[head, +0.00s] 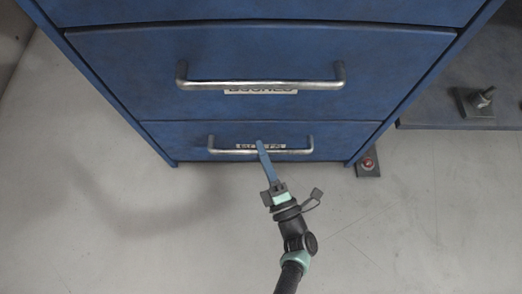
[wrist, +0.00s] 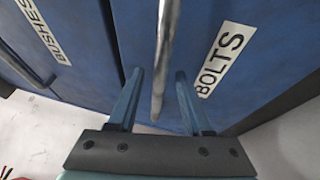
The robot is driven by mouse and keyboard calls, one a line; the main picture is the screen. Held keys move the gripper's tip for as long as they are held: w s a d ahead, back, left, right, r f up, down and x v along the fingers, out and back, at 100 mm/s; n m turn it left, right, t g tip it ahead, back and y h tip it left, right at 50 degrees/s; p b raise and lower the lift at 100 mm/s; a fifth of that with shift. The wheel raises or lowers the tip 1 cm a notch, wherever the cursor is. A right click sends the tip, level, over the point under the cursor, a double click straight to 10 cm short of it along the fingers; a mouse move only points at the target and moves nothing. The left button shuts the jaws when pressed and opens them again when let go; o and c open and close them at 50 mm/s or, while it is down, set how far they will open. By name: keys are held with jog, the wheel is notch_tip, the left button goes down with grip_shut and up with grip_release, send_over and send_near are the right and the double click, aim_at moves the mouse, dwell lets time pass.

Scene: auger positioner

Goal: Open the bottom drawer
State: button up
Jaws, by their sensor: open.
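The bottom drawer (head: 170,138) is the lowest blue front of the cabinet and looks shut. In the wrist view its front (wrist: 175,45) carries a BOLTS label. Its metal bar handle (head: 225,151) runs across the front, partly covered by my gripper in the head view. My gripper (head: 260,145) reaches the middle of this handle. In the wrist view the handle (wrist: 163,50) passes between the two blue fingers of my open gripper (wrist: 159,74). A gap shows on each side of the bar near the fingertips, with the left finger closer to it.
The drawer above (head: 260,55) has its own bar handle (head: 260,85) and a BUSHES label, which shows in the wrist view (wrist: 43,30). A bolted foot (head: 368,163) stands at the cabinet's right corner. The grey floor (head: 130,220) before the cabinet is clear.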

jog(key=shift+w+a+r, duration=0.1)
jog(key=shift+w+a, duration=0.05)
jog(key=shift+w, duration=0.2)
grip_shut()
dwell(1.2)
